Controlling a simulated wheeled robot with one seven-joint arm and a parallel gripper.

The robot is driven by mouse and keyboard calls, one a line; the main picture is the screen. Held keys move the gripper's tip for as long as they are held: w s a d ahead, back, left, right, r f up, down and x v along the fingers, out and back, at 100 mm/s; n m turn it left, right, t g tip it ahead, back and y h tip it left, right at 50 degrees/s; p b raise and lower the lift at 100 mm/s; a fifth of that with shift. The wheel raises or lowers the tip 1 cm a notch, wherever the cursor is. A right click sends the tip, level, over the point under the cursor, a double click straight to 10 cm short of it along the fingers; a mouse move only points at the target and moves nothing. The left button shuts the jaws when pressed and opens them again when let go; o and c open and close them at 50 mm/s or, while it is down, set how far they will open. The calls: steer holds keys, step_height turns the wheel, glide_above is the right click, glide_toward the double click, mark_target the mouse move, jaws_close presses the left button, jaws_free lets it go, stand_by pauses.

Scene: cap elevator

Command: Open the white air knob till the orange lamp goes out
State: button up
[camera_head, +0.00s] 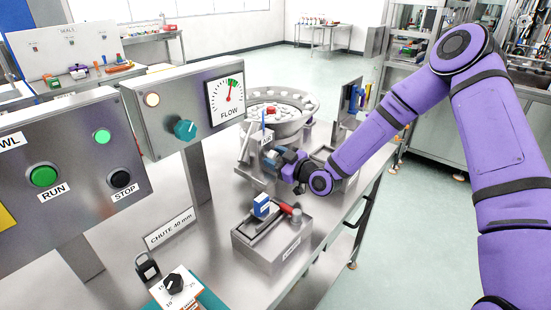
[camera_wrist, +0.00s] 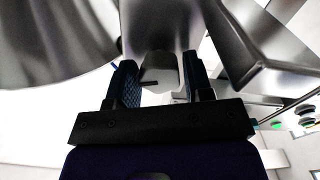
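The orange lamp (camera_head: 152,99) glows on the grey panel at the left. The needle of the FLOW gauge (camera_head: 226,97) on the same panel points up, near the green band.
A round metal bowl (camera_head: 300,118) stands behind my gripper. A metal block (camera_head: 272,246) with a blue piece and a red-tipped part is in front. A control panel (camera_head: 75,150) with RUN and STOP buttons stands at left.

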steer(key=c, duration=0.5)
steer(key=shift+m, duration=0.4)
steer(key=m, duration=0.2)
steer(key=shift+m, duration=0.3)
steer(key=shift+f+m, duration=0.1)
steer(key=shift+m, duration=1.7)
steer(key=o, duration=0.9)
steer(key=shift+o, duration=0.2)
